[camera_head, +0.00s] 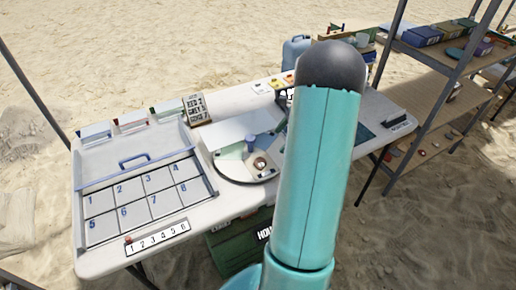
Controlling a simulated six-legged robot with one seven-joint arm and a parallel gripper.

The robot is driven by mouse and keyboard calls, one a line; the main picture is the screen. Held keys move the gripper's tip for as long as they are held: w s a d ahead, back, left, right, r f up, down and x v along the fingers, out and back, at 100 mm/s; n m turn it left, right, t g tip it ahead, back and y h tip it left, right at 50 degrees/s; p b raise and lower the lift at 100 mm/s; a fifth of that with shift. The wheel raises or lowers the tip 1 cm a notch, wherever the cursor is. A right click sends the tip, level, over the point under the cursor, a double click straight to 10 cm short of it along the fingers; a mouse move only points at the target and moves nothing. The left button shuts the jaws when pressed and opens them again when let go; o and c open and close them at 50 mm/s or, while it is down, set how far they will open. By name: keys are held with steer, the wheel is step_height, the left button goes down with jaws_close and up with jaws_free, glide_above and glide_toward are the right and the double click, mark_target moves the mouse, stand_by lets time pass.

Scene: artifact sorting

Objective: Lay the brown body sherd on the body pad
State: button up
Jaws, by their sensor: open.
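My teal arm fills the middle of the view and hides part of the table behind it. My gripper is not in view. A small brownish piece (260,163) lies on a round turntable (232,178) near the table's middle; I cannot tell whether it is the brown body sherd. Another small reddish-brown piece (128,239) sits at the left end of the numbered strip. A dark teal mat (364,134) shows partly to the right of my arm. I cannot make out which surface is the body pad.
The white table (200,216) bears a tray (83,182) with numbered cells at left. A sign (195,107), small boxes (132,121) and a blue jug (296,50) stand along the back. A shelf rack (440,55) stands at right. Sand surrounds the table.

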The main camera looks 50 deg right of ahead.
steer(key=w+a+r+n+g+h, duration=0.1)
steer(key=w+a+r+n, duration=0.1)
steer(key=a+r+n, duration=0.75)
steer(key=w+a+r+n+g+h, duration=0.1)
steer(key=a+r+n+h, duration=0.15)
steer(key=a+r, duration=0.75)
steer(key=s+a+n+t, duration=0.1)
steer(key=s+a+n, duration=0.4)
steer(key=a, duration=0.6)
steer(key=s+a+r+n+t+h, duration=0.1)
steer(key=s+a+n+t, duration=0.1)
steer(key=s+a+n, duration=0.4)
steer(key=a+n, duration=0.2)
steer(key=a, duration=0.2)
steer(key=shift+s+a+r+n, duration=0.2)
steer(key=shift+a+r+n, duration=0.05)
steer(key=shift+a+n, duration=0.15)
steer(key=shift+h, duration=0.25)
